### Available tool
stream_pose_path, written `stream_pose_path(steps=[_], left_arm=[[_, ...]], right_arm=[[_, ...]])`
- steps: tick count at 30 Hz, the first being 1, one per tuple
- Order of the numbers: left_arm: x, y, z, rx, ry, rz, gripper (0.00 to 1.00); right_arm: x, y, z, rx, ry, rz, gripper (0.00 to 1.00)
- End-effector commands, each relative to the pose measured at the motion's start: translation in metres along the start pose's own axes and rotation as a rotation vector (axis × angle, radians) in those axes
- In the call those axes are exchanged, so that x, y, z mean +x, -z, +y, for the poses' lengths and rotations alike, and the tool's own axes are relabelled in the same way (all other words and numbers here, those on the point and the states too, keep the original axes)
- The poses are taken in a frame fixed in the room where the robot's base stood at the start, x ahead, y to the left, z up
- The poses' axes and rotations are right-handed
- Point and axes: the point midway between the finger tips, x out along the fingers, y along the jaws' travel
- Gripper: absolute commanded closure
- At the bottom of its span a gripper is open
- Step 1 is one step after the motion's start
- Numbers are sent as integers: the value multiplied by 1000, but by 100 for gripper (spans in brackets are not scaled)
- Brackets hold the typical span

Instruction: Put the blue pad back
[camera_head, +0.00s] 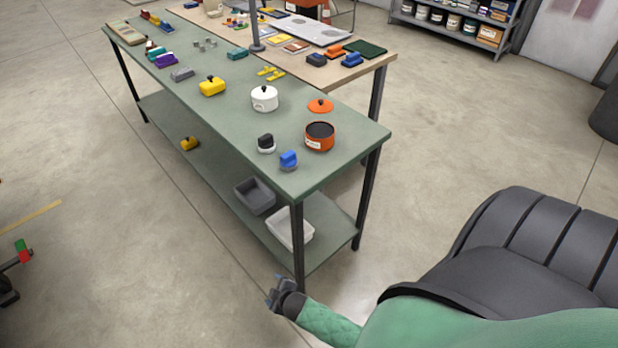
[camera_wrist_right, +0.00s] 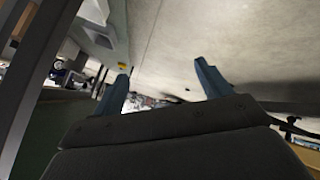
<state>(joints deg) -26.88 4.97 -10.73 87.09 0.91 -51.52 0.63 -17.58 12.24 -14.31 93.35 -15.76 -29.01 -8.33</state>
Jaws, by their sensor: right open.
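A small blue block-like piece (camera_head: 288,161), which looks like the blue pad, stands on the green table (camera_head: 345,147) near its front corner. Another blue piece (camera_head: 352,60) lies on the wooden table behind; I cannot tell for certain which is the pad. My right gripper (camera_head: 276,290) is low over the floor, in front of the green table's near leg and apart from the table. In the right wrist view its two fingers (camera_wrist_right: 161,84) are spread with nothing between them. My left gripper is not in view.
A black-and-white piece (camera_head: 266,143), an orange pot (camera_head: 319,138), its orange lid (camera_head: 320,106) and a white lidded pot (camera_head: 264,98) stand near the blue piece. Grey (camera_head: 254,197) and white (camera_head: 290,229) bins sit on the lower shelf.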

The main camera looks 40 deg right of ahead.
Motion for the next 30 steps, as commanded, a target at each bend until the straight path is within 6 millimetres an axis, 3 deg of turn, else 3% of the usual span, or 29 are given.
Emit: stream_pose_path(steps=[1, 3, 6, 9, 12, 17, 30], left_arm=[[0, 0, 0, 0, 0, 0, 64], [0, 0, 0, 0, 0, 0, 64], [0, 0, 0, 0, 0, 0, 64], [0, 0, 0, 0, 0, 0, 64], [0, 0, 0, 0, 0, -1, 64], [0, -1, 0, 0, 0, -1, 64], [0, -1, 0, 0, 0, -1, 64]], right_arm=[[-6, -32, -32, 77, 51, -88, 23], [-16, -73, -70, 180, 116, -206, 23], [-36, -120, -122, 308, 199, -360, 23], [-57, -154, -162, 404, 263, -481, 23], [-73, -175, -190, 465, 305, -563, 23], [-84, -186, -206, 504, 332, -614, 23], [-84, -186, -206, 502, 331, -613, 23]])
